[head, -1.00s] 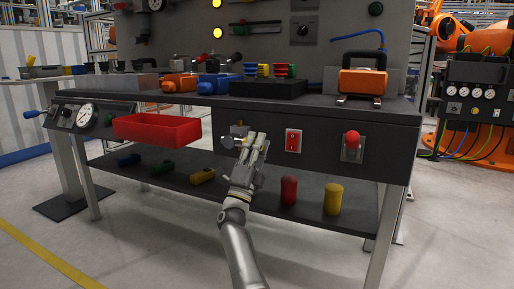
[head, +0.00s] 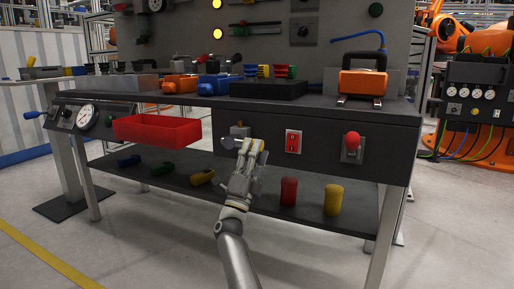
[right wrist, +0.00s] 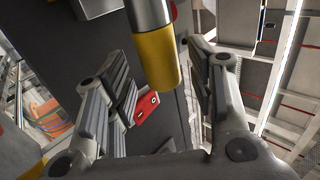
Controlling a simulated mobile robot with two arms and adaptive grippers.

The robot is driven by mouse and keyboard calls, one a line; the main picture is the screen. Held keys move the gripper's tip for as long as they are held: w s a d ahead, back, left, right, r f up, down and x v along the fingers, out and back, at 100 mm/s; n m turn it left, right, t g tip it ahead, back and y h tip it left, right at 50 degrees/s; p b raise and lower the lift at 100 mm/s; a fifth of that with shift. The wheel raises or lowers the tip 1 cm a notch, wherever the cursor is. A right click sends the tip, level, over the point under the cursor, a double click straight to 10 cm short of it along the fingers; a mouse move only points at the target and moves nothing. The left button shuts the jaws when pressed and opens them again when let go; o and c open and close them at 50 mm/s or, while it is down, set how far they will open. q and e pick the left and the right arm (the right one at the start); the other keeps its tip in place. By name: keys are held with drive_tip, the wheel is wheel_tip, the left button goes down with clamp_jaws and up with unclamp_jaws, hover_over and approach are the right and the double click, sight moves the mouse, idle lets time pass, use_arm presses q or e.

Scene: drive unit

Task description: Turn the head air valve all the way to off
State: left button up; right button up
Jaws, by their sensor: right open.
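The air valve (head: 239,131) is a small grey fitting on the front panel of the workbench, just right of the red drawer. My right gripper (head: 251,146) is in front of it and hides part of it. In the right wrist view, a yellow-ended handle (right wrist: 158,62) with a metal shaft lies between the two open fingers (right wrist: 160,98). A gap shows on the finger sides, and I cannot tell whether either finger touches it. This looks like the valve's lever. My left gripper is in neither view.
A red switch (head: 293,141) and a red knob (head: 352,141) are on the panel to the right. The open red drawer (head: 157,130) juts out on the left. Red (head: 289,190) and yellow (head: 333,198) cylinders stand on the lower shelf (head: 270,203).

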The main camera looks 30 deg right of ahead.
drive_tip(key=v, duration=0.9)
drive_tip(key=shift+s+a+f, duration=0.2)
drive_tip(key=shift+f, duration=0.05)
idle(2.4)
